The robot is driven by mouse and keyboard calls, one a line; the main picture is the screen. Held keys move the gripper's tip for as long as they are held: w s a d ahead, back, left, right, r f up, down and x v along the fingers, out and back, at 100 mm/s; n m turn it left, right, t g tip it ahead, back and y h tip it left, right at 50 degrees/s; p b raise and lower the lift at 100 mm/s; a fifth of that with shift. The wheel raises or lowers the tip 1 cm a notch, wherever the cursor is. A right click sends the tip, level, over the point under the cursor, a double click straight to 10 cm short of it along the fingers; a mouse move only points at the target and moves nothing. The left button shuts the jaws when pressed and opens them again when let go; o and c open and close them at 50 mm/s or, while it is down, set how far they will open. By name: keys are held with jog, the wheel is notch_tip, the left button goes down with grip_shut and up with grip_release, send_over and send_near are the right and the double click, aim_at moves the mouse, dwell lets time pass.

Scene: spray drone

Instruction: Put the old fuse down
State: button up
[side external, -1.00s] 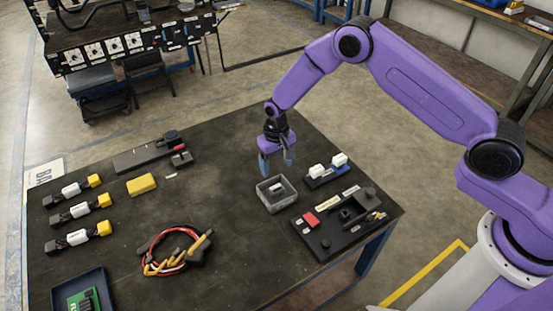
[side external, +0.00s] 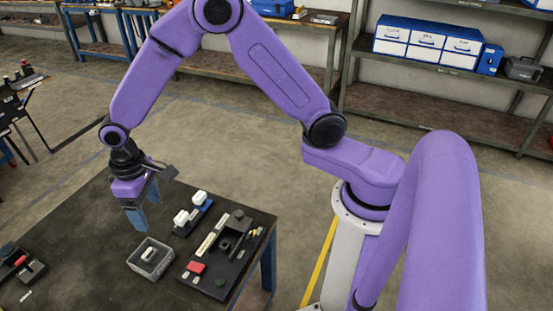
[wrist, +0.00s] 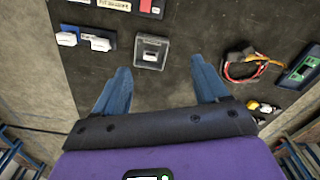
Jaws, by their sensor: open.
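A small white piece that looks like the old fuse (side external: 148,253) lies inside a grey open box (side external: 134,264) on the dark table. The box also shows in the wrist view (wrist: 151,61), beyond my fingertips; the fuse's details are too small to tell there. My gripper (side external: 142,222) is just above and behind the box in the side view, fingers pointing down. In the wrist view its two blue fingers (wrist: 160,66) are wide apart, with nothing between them. The gripper does not touch the fuse.
A small rack with white blocks (side external: 181,217) stands beside the box. A black board with a red block (side external: 196,267) lies close to its right. A cable bundle (wrist: 240,68) and a tray with a green board (wrist: 301,67) show in the wrist view.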

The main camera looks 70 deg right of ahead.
jog(key=s+d+r+n, duration=0.2)
jog(key=s+d, duration=0.3)
jog(key=s, duration=0.4)
jog(key=s+d+r+n, duration=0.3)
jog(key=s+d+r, duration=0.2)
jog(key=s, duration=0.4)
jog(key=s+d+r+n, duration=0.3)
jog(key=s+d, duration=0.2)
jog(key=s, duration=0.4)
jog(key=shift+s+r, duration=0.2)
jog(key=shift+r, duration=0.15)
